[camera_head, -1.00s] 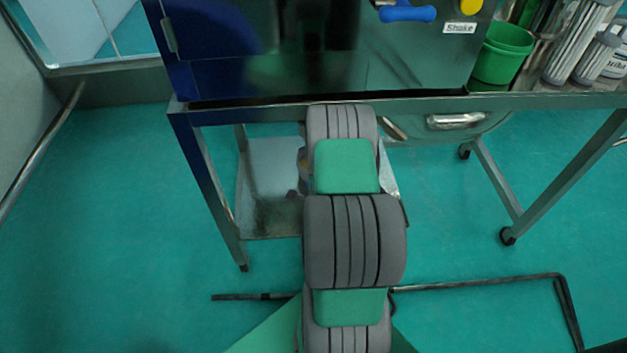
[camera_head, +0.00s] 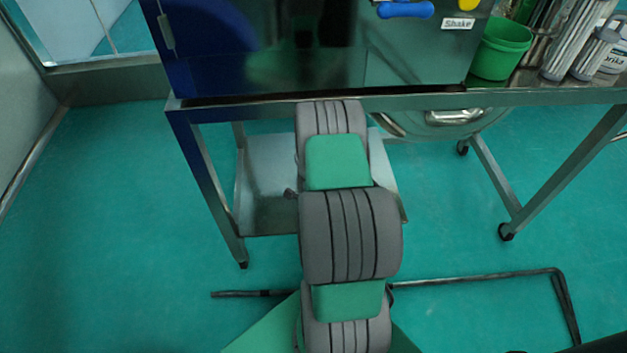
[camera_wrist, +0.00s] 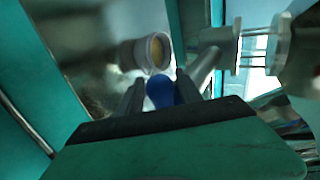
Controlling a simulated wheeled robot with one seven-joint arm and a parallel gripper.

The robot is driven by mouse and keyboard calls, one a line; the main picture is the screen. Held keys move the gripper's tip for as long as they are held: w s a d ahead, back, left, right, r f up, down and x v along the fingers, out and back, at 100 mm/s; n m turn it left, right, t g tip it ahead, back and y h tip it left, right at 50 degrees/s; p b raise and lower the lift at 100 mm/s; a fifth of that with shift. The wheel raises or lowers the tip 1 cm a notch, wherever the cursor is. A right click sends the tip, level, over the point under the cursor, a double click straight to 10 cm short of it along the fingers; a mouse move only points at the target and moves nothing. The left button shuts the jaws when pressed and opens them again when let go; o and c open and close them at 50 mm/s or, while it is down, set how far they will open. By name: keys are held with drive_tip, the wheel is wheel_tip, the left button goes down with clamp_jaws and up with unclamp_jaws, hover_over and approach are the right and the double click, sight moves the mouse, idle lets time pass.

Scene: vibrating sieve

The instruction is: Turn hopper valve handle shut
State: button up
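In the wrist view, a rounded blue handle end (camera_wrist: 160,92) lies between the two dark fingers of my gripper (camera_wrist: 160,95). The fingers stand close on either side of it; I cannot tell whether they touch it. In the head view, my gripper is hidden behind my arm and the machine. A blue handle (camera_head: 405,10) shows at the top of the machine front, beside a "Shake" label; I cannot tell whether it is the one between my fingers.
The dark machine (camera_head: 330,60) stands on a metal frame table (camera_head: 250,103) with a lower shelf (camera_head: 265,200). A bent black bar (camera_head: 470,280) shows low in the view. Floor is clear at left.

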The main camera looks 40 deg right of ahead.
drive_tip(key=p+v, duration=0.1)
drive_tip(key=v, duration=0.6)
drive_tip(key=shift+s+a+r, duration=0.2)
drive_tip(key=shift+s+r, duration=0.05)
drive_tip(key=w+a+r+n+g+y+p, duration=0.1)
drive_tip(key=w+a+r+n+y+p, duration=0.15)
drive_tip(key=a+r+n, duration=0.6)
drive_tip(key=w+a+r+n+g+y+p, duration=0.1)
drive_tip(key=w+a+r+n+y+p, duration=0.15)
drive_tip(key=a+r+n, duration=0.65)
drive_tip(key=s+a+r+n+g+p, duration=0.1)
drive_tip(key=s+a+r+n+g, duration=0.1)
drive_tip(key=s+r, duration=0.4)
drive_tip(key=s+a+r+n+g+y+p, duration=0.1)
drive_tip(key=s+a+r+n, duration=0.4)
drive_tip(key=r, duration=0.5)
drive_tip(key=shift+s+a+r+g+p, duration=0.25)
drive_tip(key=shift+s+a+g+p, duration=0.25)
drive_tip(key=shift+s+a+p, duration=0.5)
drive_tip(key=shift+s+d+n+b, duration=0.15)
drive_tip(key=shift+s+n+b, duration=0.05)
drive_tip(key=shift+n+b, duration=0.1)
